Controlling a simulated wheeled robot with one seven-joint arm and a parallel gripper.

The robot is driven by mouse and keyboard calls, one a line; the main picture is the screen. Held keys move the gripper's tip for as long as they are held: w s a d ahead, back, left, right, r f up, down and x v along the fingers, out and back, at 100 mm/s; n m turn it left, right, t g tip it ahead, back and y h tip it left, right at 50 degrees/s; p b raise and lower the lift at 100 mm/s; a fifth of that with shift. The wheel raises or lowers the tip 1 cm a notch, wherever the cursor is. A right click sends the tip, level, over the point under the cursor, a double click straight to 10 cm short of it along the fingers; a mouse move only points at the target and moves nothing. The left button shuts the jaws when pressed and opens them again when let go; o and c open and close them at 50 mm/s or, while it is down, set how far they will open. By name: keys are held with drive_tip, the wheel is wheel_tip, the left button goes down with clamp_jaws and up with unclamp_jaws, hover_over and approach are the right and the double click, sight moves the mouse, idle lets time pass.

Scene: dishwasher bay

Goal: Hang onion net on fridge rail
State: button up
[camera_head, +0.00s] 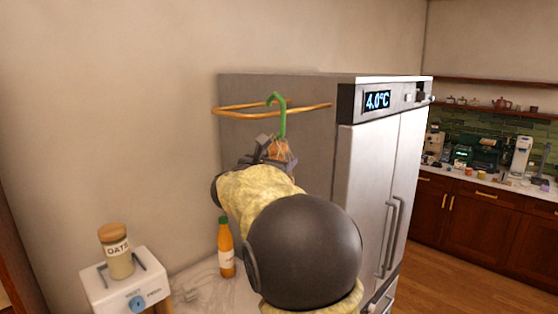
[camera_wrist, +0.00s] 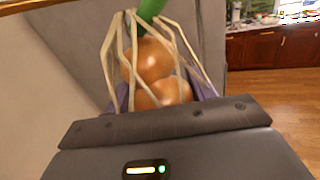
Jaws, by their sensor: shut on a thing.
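The onion net (camera_head: 281,151) has a green hook (camera_head: 283,118) rising from its top. In the head view the hook's curved end overlaps the wooden or brass-coloured rail (camera_head: 232,113) on the fridge's side (camera_head: 300,92); I cannot tell whether it rests on the rail or is in front of it. My gripper (camera_head: 266,150) is shut on the net, just below the rail. In the wrist view the net (camera_wrist: 153,72) shows pale strands around brown onions, with the green hook's base (camera_wrist: 150,8) at the top edge. The jaws are mostly hidden behind the wrist housing.
The fridge front (camera_head: 385,180) has a 4.0°C display (camera_head: 378,100) and door handles (camera_head: 391,235). A wall stands close behind at left.

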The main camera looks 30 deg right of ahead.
drive_tip(key=shift+f+b, duration=1.15)
drive_tip(key=o, duration=1.4)
drive_tip(key=shift+o, duration=0.8)
drive_tip(key=shift+f, duration=0.1)
drive_tip(key=shift+a, duration=0.1)
drive_tip(key=b+v, duration=0.6)
drive_tip(key=v, duration=1.1)
drive_tip(key=shift+b, duration=0.3)
drive_tip(key=shift+s, duration=0.1)
